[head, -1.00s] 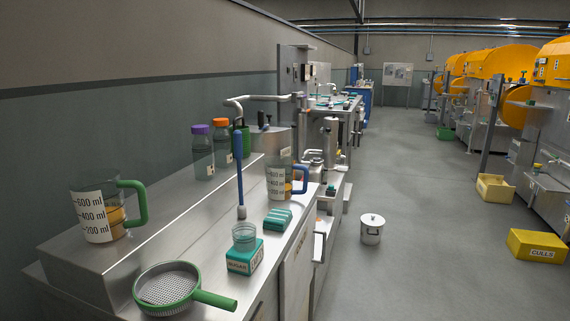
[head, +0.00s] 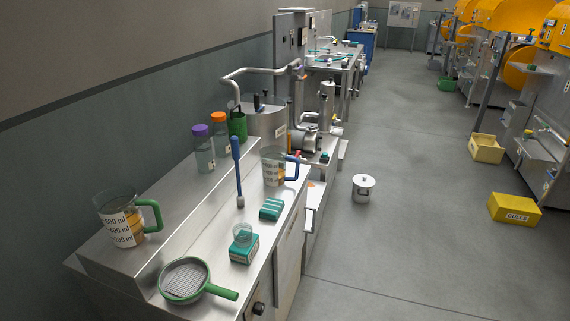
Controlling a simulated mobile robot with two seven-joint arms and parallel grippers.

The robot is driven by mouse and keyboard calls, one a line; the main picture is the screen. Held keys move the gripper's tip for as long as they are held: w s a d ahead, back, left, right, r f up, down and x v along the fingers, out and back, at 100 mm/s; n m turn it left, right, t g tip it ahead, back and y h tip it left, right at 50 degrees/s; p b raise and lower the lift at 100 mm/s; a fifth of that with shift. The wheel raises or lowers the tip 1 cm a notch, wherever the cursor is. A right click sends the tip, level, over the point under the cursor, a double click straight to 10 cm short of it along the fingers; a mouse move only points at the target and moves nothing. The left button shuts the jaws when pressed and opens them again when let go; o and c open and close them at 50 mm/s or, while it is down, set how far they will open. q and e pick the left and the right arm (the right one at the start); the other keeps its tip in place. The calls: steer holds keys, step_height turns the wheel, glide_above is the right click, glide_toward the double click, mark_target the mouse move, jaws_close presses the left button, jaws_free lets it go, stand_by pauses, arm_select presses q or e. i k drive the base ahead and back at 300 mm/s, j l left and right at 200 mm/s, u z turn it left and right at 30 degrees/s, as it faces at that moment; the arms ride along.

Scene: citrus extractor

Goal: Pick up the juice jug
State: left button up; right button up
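Two clear measuring jugs with white scale labels are in the head view; I cannot tell which one the task means. One jug with a green handle (head: 122,218) stands upright on the raised steel shelf at the left and holds some orange liquid. Another jug with a blue handle (head: 272,167) stands upright on the lower steel counter, farther away; its contents are hard to make out. Neither of my grippers is in view, and nothing touches either jug.
The steel counter (head: 222,262) also carries a green-rimmed strainer (head: 185,280), a small teal box (head: 243,248) with a clear cup, a teal block (head: 271,208) and an upright blue-handled tool (head: 238,172). Bottles (head: 204,150) stand behind. A lidded pot (head: 363,188) sits on the open floor.

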mark_target(281, 168)
steer(key=i+l, duration=0.4)
steer(key=i, duration=0.2)
steer(key=i+l, duration=0.4)
steer(key=i, duration=0.15)
steer(key=i+l, duration=0.4)
steer(key=i, duration=0.2)
steer(key=i+l, duration=0.4)
steer(key=i, duration=0.2)
steer(key=i+l, duration=0.45)
steer(key=i, duration=0.15)
steer(key=i+l+u, duration=0.5)
steer(key=u, duration=1.8)
